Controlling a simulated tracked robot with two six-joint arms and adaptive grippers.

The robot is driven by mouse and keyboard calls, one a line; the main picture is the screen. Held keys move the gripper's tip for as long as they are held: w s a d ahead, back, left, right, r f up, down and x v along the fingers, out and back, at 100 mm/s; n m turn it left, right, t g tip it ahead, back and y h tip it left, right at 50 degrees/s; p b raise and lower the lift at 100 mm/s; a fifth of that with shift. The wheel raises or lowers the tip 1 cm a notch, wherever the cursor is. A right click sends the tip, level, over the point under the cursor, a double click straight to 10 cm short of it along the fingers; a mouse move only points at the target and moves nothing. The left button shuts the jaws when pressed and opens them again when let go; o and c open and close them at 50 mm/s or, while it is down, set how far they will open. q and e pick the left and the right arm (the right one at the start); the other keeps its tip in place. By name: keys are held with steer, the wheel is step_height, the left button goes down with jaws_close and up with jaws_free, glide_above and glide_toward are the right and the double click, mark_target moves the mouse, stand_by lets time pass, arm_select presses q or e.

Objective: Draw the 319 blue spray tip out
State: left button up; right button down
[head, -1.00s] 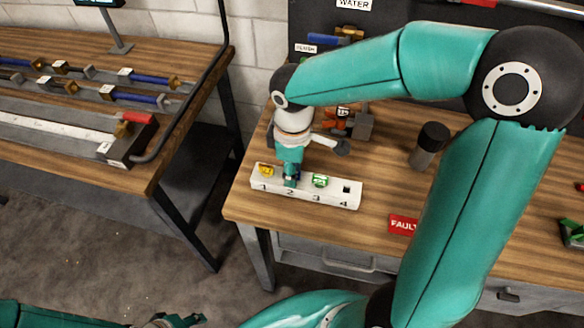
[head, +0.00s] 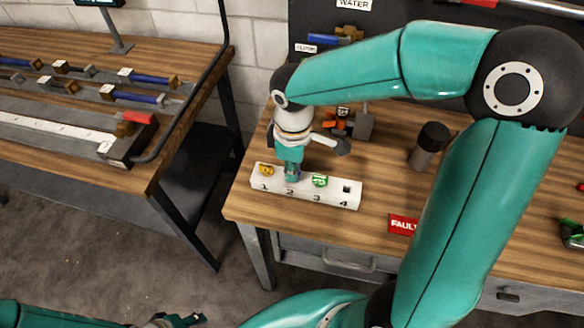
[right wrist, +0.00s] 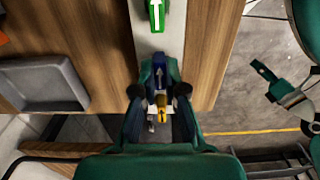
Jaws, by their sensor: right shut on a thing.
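A white numbered rack (head: 333,198) stands at the front left of the bench. My right gripper (head: 291,177) is over position 2, pointing down. In the right wrist view it is shut on the blue spray tip (right wrist: 158,72), which carries a white arrow. The fingers hide the tip's lower part, so I cannot tell whether it is still seated. A yellow tip (head: 266,170) is at position 1 and a green tip (head: 320,180) at position 3. Position 4 has an empty square hole. My left gripper (head: 182,321) is low at the bottom left, away from the rack; its opening is unclear.
An orange and grey device (head: 353,125) stands behind the rack. A dark cylinder (head: 430,146) and a red FAULT label (head: 403,224) are to its right. A grey tray (right wrist: 52,83) shows in the right wrist view. Another bench (head: 150,178) stands left across a gap.

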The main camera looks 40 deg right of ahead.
steer(key=shift+r+p, duration=0.6)
steer(key=shift+r, duration=0.25)
steer(key=shift+r+p, duration=1.9)
steer(key=shift+r, duration=0.4)
steer(key=shift+f, duration=0.1)
